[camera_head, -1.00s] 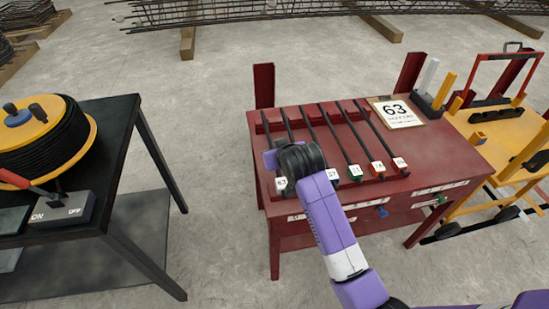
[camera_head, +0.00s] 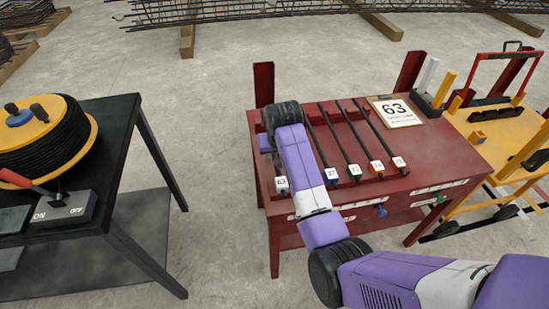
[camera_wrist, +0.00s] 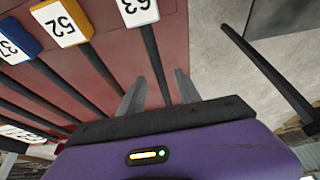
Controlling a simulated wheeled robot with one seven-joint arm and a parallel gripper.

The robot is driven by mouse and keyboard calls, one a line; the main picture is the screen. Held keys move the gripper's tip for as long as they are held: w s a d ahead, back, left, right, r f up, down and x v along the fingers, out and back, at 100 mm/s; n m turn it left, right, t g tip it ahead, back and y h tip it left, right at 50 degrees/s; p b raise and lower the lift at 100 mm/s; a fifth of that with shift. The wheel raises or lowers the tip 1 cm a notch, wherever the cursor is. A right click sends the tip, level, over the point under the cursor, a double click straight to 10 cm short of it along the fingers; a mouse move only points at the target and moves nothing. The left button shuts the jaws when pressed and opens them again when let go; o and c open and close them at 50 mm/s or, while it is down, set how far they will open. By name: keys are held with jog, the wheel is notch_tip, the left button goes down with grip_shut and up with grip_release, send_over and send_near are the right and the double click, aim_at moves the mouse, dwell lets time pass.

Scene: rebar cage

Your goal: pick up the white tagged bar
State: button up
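The white tagged bar (camera_head: 279,166) lies leftmost on the red table, its white tag marked 63 at the near end. In the wrist view the bar (camera_wrist: 152,57) runs between the two fingers of my gripper (camera_wrist: 158,84). The fingers are open, with a gap on either side of the bar. I cannot tell how far above it they are. In the head view my wrist and arm cover the bar's far part and hide the fingertips.
Several other tagged bars lie parallel to the right, including a yellow tagged bar (camera_wrist: 88,55) marked 52 and a blue tagged bar marked 37 (camera_wrist: 38,68). A black table (camera_head: 150,150) is at left, a yellow cart (camera_head: 510,150) at right.

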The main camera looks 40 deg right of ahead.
jog(key=shift+x, duration=0.9)
jog(key=shift+r, duration=0.1)
jog(key=shift+c, duration=0.2)
grip_shut()
jog(key=shift+r, duration=0.1)
dwell(0.4)
